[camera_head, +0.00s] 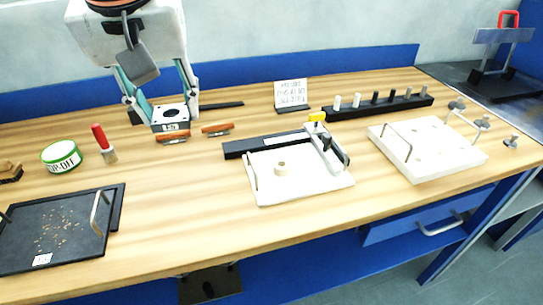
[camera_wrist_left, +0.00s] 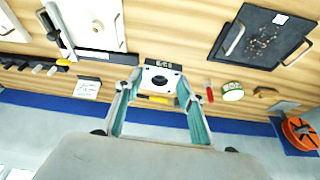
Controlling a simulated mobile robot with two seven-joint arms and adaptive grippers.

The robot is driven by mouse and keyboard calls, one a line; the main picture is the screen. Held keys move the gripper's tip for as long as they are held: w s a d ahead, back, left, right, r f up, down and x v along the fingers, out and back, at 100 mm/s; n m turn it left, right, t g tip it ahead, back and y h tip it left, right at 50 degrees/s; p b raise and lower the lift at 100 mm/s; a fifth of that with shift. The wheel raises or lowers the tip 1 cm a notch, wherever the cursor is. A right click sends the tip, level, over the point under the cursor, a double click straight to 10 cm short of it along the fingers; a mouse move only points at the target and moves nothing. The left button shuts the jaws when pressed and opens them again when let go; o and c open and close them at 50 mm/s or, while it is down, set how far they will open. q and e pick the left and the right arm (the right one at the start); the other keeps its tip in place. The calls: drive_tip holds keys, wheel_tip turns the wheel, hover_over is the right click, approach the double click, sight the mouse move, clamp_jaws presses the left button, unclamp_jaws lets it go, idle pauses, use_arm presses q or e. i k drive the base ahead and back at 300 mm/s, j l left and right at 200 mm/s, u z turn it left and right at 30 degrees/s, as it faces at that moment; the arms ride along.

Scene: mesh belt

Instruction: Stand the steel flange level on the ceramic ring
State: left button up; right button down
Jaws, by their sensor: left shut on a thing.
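The steel flange (camera_head: 170,114) is a pale square plate with a dark round centre. My left gripper (camera_head: 172,108) is shut on it, one finger on each side. In the left wrist view the flange (camera_wrist_left: 160,78) shows between the fingertips of my left gripper (camera_wrist_left: 160,88). I cannot tell whether it touches what is under it. The ceramic ring (camera_head: 281,167) is small and beige, with a dark hole. It lies on a white plate (camera_head: 315,187) to the right of and nearer than my gripper, well apart from the flange. My right gripper is not in view.
A clamp with a yellow tip (camera_head: 318,117) stands at the white plate's back right. Orange-brown bars (camera_head: 217,129) lie by the flange. A red-handled tool (camera_head: 101,139), green-rimmed round container (camera_head: 62,157) and black tray (camera_head: 62,220) are left. The wood between tray and plate is clear.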

sight(282, 164)
drive_tip(key=i+l+u, duration=0.1)
drive_tip(key=l+u, duration=0.35)
drive_tip(key=l, duration=0.5)
drive_tip(key=l+u, duration=0.4)
drive_tip(key=l, duration=0.6)
